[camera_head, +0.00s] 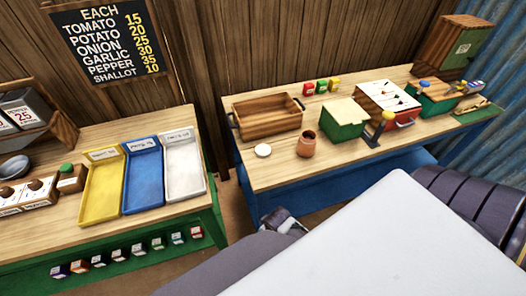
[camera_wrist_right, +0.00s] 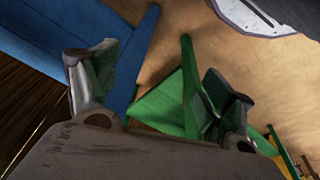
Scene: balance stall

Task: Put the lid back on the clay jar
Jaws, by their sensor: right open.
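The clay jar (camera_head: 307,145) stands upright on the right-hand table, near its front edge. It is reddish brown with a dark opening at the top.
A wooden tray (camera_head: 268,118) lies behind the disc. A green box with a pale top (camera_head: 344,118) stands right of the jar. The left table holds yellow, blue and white trays (camera_head: 185,168). A gap separates the tables. The tabletop around jar and disc is mostly clear.

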